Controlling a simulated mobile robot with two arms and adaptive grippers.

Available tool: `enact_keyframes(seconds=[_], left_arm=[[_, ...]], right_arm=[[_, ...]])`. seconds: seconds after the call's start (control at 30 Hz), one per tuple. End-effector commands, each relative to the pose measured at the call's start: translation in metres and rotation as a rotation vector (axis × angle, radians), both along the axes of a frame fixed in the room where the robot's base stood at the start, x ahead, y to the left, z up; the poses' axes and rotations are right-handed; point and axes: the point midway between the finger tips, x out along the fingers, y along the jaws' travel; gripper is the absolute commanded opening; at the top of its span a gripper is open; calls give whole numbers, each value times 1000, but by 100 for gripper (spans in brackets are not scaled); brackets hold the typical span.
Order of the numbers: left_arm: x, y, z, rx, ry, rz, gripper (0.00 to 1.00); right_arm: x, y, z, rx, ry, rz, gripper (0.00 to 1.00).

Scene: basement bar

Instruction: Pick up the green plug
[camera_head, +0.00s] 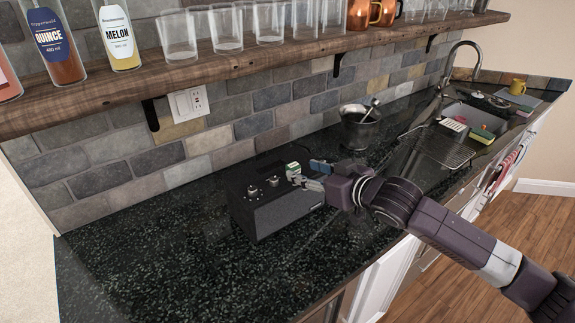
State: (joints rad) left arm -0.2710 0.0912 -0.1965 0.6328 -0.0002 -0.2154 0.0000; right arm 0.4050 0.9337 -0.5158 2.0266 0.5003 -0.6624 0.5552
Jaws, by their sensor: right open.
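The green plug (293,168) is a small green and pale piece at the top right of a black box with knobs (272,206) on the dark counter. My right gripper (303,173) is open, coming in from the right over the box's right end. Its fingertips are right by the plug, one on its near side and one toward its far side. I cannot tell whether they touch it. The lower part of the plug is hidden. My left gripper is not in view.
A wooden shelf (250,66) with bottles and glasses runs above the counter. A metal pot (359,128) with a utensil stands behind my right arm, and a sink (470,125) lies farther right. The counter (140,265) left of the box is clear. A wall outlet (188,103) is behind.

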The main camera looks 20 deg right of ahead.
Motion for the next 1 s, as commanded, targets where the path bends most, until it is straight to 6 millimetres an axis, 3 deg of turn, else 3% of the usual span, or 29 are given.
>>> enact_keyframes(seconds=[0.1, 0.27, 0.37, 0.63, 0.87, 1.0], left_arm=[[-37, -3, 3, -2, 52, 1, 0], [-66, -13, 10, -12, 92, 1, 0], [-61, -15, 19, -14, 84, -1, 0], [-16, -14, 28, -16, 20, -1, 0], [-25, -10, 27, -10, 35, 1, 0], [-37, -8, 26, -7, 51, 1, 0]], right_arm=[[12, 5, -2, 4, 0, 1, 45], [25, 8, -6, 1, 0, 1, 45], [38, 11, -9, 1, 0, 0, 45], [59, 18, -22, -1, 1, 1, 45], [60, 18, -23, -1, 1, 1, 45], [60, 18, -23, -2, 0, 2, 32]])
